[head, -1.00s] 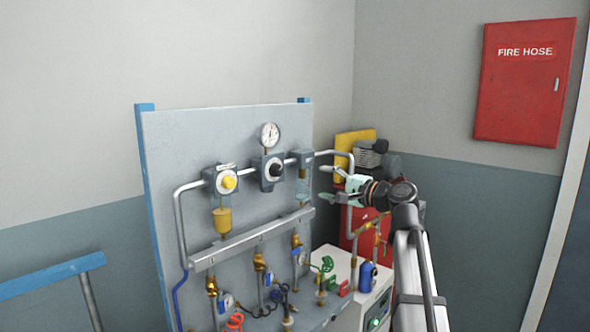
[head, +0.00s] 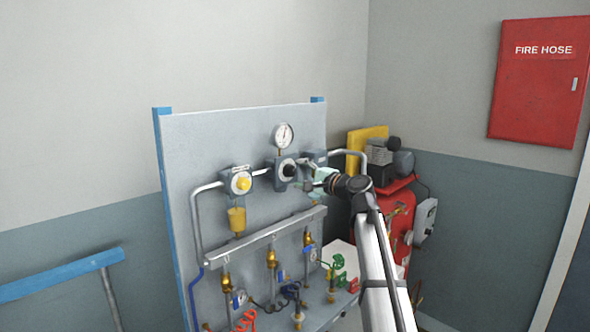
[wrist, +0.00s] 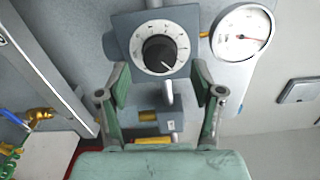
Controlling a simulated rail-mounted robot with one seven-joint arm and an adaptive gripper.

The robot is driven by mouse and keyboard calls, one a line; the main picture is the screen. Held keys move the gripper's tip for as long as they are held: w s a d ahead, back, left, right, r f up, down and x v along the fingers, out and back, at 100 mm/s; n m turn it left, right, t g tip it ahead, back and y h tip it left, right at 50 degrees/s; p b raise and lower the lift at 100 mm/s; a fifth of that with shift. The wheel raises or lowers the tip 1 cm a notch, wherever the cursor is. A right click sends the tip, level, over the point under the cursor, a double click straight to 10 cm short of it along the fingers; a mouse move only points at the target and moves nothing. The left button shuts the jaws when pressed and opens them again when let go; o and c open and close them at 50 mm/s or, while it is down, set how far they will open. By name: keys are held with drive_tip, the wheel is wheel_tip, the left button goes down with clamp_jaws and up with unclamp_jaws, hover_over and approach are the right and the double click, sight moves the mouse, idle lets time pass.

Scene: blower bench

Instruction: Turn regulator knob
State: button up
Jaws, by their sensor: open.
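The black regulator knob (head: 287,167) sits on a grey block on the upright panel, below a round pressure gauge (head: 283,136). In the wrist view, the knob (wrist: 160,53) sits at the centre of a white dial with marks around it. My gripper (head: 303,172) is just to the right of the knob in the head view. In the wrist view, my gripper (wrist: 160,84) is open and empty, its two green fingers spread below and to either side of the dial. The knob appears beyond the fingertips, and I see no contact with it.
A yellow knob (head: 241,182) on another grey block is to the left. Pipes and a grey rail (head: 262,236) run across the panel (head: 200,140). Brass valves hang below. A red compressor (head: 385,215) stands behind my arm. The gauge (wrist: 243,34) is close to the right finger.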

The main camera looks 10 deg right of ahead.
sight(290, 171)
drive_tip(key=shift+x, duration=1.45)
drive_tip(key=c, duration=1.2)
drive_tip(key=shift+o, duration=0.2)
drive_tip(key=shift+f, duration=0.1)
